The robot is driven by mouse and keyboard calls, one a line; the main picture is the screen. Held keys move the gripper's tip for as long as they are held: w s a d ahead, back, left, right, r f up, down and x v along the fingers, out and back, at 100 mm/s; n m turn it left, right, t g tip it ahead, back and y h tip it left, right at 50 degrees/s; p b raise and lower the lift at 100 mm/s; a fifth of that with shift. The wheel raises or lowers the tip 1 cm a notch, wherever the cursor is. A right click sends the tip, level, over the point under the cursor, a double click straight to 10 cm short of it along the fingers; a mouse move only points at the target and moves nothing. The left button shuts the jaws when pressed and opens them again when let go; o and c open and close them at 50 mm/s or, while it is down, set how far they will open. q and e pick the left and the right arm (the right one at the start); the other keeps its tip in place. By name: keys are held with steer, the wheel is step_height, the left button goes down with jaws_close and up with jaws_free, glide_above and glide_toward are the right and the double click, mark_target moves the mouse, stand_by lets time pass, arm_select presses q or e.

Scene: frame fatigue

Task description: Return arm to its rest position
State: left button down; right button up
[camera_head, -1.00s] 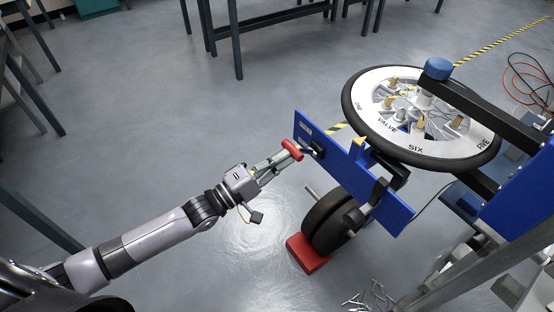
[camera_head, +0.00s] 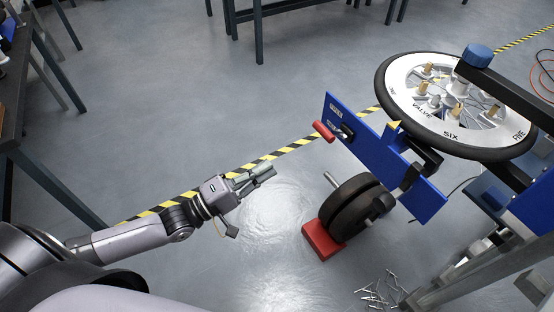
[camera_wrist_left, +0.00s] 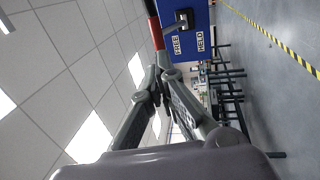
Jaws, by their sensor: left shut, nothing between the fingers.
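My left gripper (camera_head: 268,173) is at the end of the grey arm from the left in the head view, over open floor. Its fingers are together and empty. The red-handled lever (camera_head: 323,131) on the blue panel (camera_head: 352,132) is up and to the right of the fingertips, with a clear gap between. In the left wrist view the closed fingers (camera_wrist_left: 160,85) point up at the panel (camera_wrist_left: 184,40), whose labels read FREE and HELD. The lever's red grip (camera_wrist_left: 156,32) shows just beyond the fingertips there. My right gripper is not in view.
A spoked wheel (camera_head: 455,132) lies flat on the stand at the right. A dark roller (camera_head: 352,207) and red block (camera_head: 322,240) sit below the panel. Loose metal pieces (camera_head: 378,290) lie on the floor. Tables stand at the left and back. Floor around the gripper is clear.

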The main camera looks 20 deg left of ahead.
arm_select(q)
steer(key=shift+s+a+f, duration=0.1)
steer(key=shift+s, duration=0.05)
steer(key=w+a+f+m+g+y, duration=0.1)
steer(key=a+f+y, duration=0.2)
steer(key=f, duration=0.4)
steer(key=w+a+f+m+y, duration=0.1)
steer(key=a+f+y, duration=0.1)
steer(key=f, duration=0.5)
steer(key=s+a+f+m+g+y, duration=0.2)
steer(key=s+a+f+g+y, duration=0.15)
steer(key=f, duration=0.85)
steer(key=s+a+f+m+g+y, duration=0.2)
steer(key=s+f, duration=0.3)
steer(key=f, duration=0.6)
steer(key=s+d+f+m+g, duration=0.2)
steer(key=s+f, duration=0.3)
steer(key=s, duration=0.4)
steer(key=s+d+f+m+g+y, duration=0.1)
steer(key=s+d+f+m+g, duration=0.1)
steer(key=s+f, duration=0.4)
steer(key=s+d+f+m+g+y, duration=0.1)
steer(key=s+f, duration=0.5)
steer(key=s, duration=0.8)
steer(key=d+m+g, duration=0.1)
steer(key=m+g, duration=0.1)
steer(key=g, duration=0.1)
steer(key=shift+s+f, duration=0.2)
steer(key=shift+s, duration=0.05)
steer(key=shift+g, duration=0.25)
